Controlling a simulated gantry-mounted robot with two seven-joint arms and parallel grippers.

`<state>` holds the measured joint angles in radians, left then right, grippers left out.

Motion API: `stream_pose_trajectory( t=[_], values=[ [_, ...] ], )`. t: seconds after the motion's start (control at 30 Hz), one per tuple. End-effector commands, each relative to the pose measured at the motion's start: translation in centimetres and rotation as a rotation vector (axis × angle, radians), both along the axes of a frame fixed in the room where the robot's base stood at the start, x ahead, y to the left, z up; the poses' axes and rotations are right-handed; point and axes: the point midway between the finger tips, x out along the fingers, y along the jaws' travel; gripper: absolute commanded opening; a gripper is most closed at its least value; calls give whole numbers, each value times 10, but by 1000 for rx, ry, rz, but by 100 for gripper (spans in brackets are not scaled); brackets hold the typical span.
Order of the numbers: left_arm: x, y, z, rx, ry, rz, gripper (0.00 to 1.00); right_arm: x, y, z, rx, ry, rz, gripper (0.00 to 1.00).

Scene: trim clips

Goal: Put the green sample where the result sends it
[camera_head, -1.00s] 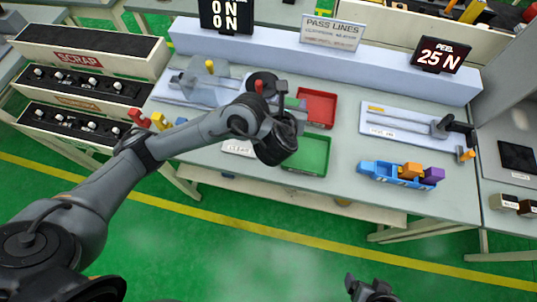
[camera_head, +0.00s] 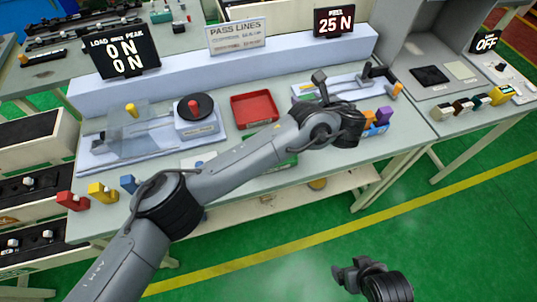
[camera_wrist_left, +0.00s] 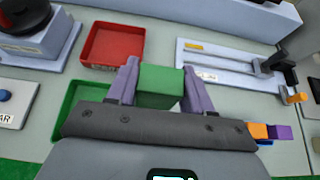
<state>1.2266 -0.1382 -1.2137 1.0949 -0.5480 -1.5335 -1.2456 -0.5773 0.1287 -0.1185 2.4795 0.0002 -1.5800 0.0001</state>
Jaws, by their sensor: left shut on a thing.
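My left gripper (camera_wrist_left: 155,92) is shut on the green sample (camera_wrist_left: 160,80), a block held between its two fingers. In the wrist view they appear in front of the bench, just right of the red tray (camera_wrist_left: 115,44) and the green tray (camera_wrist_left: 69,115). In the head view my left arm hides the sample and most of the green tray (camera_head: 286,165); the red tray (camera_head: 255,110) shows behind the arm. A peel display (camera_head: 334,20) reads 25 N. My right gripper (camera_head: 346,274) is low at the front, away from the bench; its jaw opening is unclear.
A blue holder (camera_head: 370,130) with orange and purple blocks stands right of my left wrist. A slide fixture (camera_head: 325,88) lies behind it. The pass lines sign (camera_head: 237,33) and load display (camera_head: 123,52), reading 0 N, stand at the back. Red and yellow clips stand front left.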

Motion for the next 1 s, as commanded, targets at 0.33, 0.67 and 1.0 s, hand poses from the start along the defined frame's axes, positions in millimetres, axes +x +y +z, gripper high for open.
stream_pose_trajectory(
  t=[0.33, 0.67, 1.0],
  values=[
    [-11, 26, -21, 1, 4, 4, 16, -1, 2, -2, 7, 1, -2, 88],
    [-36, 83, -57, 2, 2, 4, 16, -1, 4, -3, 13, 3, -5, 88],
    [-43, 98, -70, 1, 1, 2, 16, -1, 4, -5, 12, 3, -6, 88]
  ],
)
